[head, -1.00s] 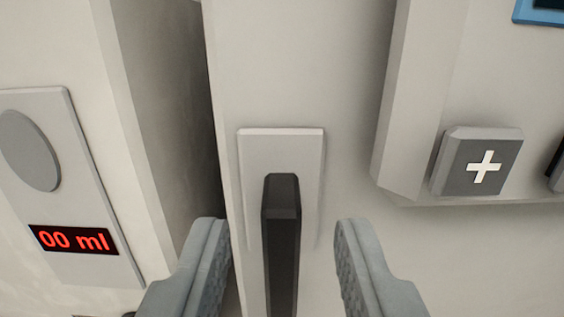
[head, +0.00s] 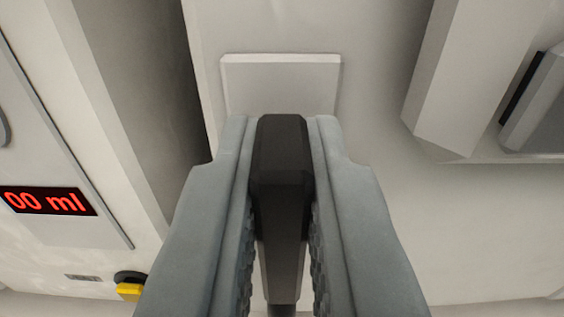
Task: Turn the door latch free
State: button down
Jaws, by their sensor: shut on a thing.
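The door latch (head: 281,190) is a dark, bar-shaped handle at the middle of the head view. It stands in front of a pale rectangular backplate (head: 281,80) on the light grey door (head: 390,215). My gripper (head: 281,135) is shut on the latch, with one grey finger on its left side and one on its right. The latch points up and down in the picture. The fingers hide its sides and the lower part of the backplate.
A dark vertical gap (head: 160,90) runs left of the door. A red "00 ml" display (head: 48,201) is at the left, with a yellow part (head: 130,291) below it. A pale box-like ledge (head: 470,85) juts out at the upper right.

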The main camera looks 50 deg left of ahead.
jog(key=shift+n, duration=0.3)
jog(key=n, duration=0.3)
jog(key=shift+s+a+f+n, duration=0.1)
jog(key=shift+s+a+n, duration=0.1)
jog(key=shift+s+n, duration=0.1)
jog(key=shift+s+a+f+n, duration=0.1)
jog(key=shift+f+n, duration=0.1)
jog(key=shift+n, duration=1.7)
jog(key=shift+s+a+f+n, duration=0.1)
jog(key=shift+f+n, duration=0.1)
jog(key=shift+n, duration=1.7)
jog(key=shift+s+a+f+n, duration=0.1)
jog(key=shift+f+n, duration=0.1)
jog(key=shift+n, duration=1.7)
jog(key=c, duration=1.5)
grip_release()
jog(key=shift+o, duration=0.2)
